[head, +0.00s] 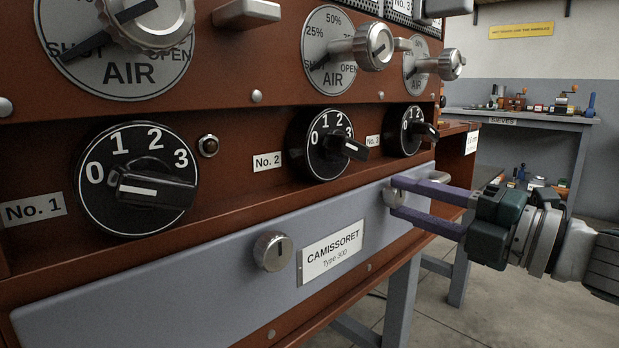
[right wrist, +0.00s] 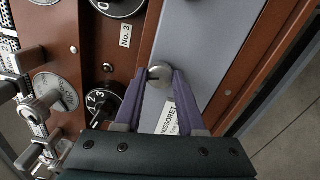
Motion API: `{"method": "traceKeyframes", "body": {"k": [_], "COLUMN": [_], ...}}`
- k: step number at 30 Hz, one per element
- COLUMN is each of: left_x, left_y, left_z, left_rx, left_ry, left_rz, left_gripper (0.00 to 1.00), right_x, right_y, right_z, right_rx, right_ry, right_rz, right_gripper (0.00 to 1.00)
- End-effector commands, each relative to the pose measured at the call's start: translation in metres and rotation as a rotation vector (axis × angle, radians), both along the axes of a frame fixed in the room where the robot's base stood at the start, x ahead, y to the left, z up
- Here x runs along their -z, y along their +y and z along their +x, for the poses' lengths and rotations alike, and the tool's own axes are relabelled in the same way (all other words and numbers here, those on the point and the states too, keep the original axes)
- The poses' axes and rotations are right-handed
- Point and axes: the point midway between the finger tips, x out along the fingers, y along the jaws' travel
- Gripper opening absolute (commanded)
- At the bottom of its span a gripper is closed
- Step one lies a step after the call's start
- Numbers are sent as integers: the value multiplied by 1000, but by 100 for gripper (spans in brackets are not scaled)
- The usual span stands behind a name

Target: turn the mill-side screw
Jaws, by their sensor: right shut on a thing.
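The grey front panel (head: 170,295) of the roaster carries two round metal screws with a slot. The right-hand screw (head: 391,197), on the end of the panel toward the back bench, sits between the purple fingers of my right gripper (head: 397,196). The gripper is shut on it, one finger above and one below. In the right wrist view the same screw (right wrist: 160,77) shows its round metal top between the fingertips of my right gripper (right wrist: 163,82). The other screw (head: 272,251) is free, left of the CAMISSORET plate (head: 331,253). My left gripper is not in view.
Black rotary knobs, No. 1 (head: 138,180), No. 2 (head: 327,145) and another (head: 415,130), stick out above the panel. Air dials with handles (head: 335,52) are higher up. A back bench (head: 520,117) holds small mills. Open floor lies right of the roaster.

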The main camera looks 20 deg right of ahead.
Motion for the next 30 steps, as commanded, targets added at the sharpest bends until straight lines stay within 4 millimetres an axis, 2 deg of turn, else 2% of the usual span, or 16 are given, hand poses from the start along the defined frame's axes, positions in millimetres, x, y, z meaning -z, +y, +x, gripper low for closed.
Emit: {"method": "traceKeyframes", "body": {"k": [3,12,30], "left_x": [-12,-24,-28], "left_y": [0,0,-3], "left_z": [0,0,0], "left_rx": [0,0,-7], "left_ry": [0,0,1], "left_rz": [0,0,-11], "left_gripper": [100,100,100], "right_x": [-3,-2,0], "right_y": [0,1,1], "right_z": [0,0,0], "right_rx": [0,0,-1], "right_ry": [36,102,132], "right_rz": [87,249,321], "right_gripper": [0,0,0]}}
